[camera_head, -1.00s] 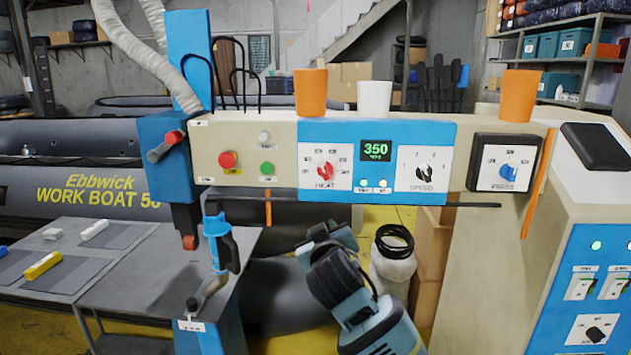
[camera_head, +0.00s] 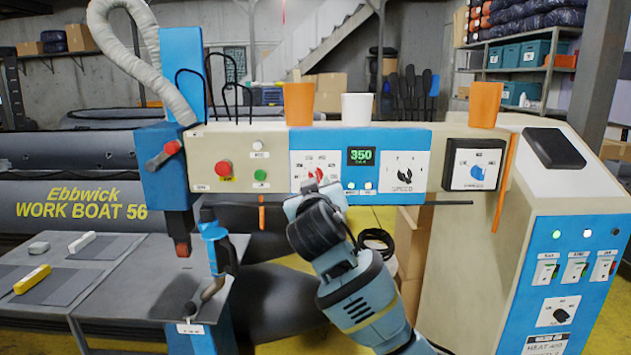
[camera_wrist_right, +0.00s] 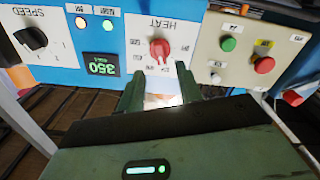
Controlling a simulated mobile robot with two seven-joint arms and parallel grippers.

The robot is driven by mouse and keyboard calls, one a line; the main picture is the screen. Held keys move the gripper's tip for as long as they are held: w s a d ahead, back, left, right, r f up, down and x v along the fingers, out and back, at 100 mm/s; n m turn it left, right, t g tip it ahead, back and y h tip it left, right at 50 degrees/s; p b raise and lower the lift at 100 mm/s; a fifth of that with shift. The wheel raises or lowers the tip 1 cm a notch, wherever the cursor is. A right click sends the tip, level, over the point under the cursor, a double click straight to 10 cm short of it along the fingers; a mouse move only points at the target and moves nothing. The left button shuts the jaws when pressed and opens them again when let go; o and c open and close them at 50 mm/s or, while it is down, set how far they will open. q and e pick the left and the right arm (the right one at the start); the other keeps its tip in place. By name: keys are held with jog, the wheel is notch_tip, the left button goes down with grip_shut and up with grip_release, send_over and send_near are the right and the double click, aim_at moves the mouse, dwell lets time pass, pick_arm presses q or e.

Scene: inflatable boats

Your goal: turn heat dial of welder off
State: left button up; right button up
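The red heat dial (camera_head: 317,174) is on a white plate on the welder's blue front panel (camera_head: 420,137). Its lower part is partly hidden by my right gripper (camera_head: 312,195) in the head view. In the right wrist view, turned upside down, the heat dial (camera_wrist_right: 159,48) shows beneath the word HEAT. My right gripper (camera_wrist_right: 160,90) is open, its two fingers apart and nothing between them, just short of the dial and not touching it. The green display (camera_head: 361,156) reads 350. The dial's exact setting is too small to read. My left gripper is not in view.
The black speed dial (camera_head: 406,174) and blue pressure dial (camera_head: 477,173) are to the right. Red (camera_head: 223,168) and green (camera_head: 261,174) buttons are to the left. Cups, including a white cup (camera_head: 357,108), stand on top. A welder arm (camera_head: 216,250) hangs at lower left.

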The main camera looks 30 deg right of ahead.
aim_at(315, 175)
jog(key=x, duration=0.6)
grip_shut()
dwell(0.3)
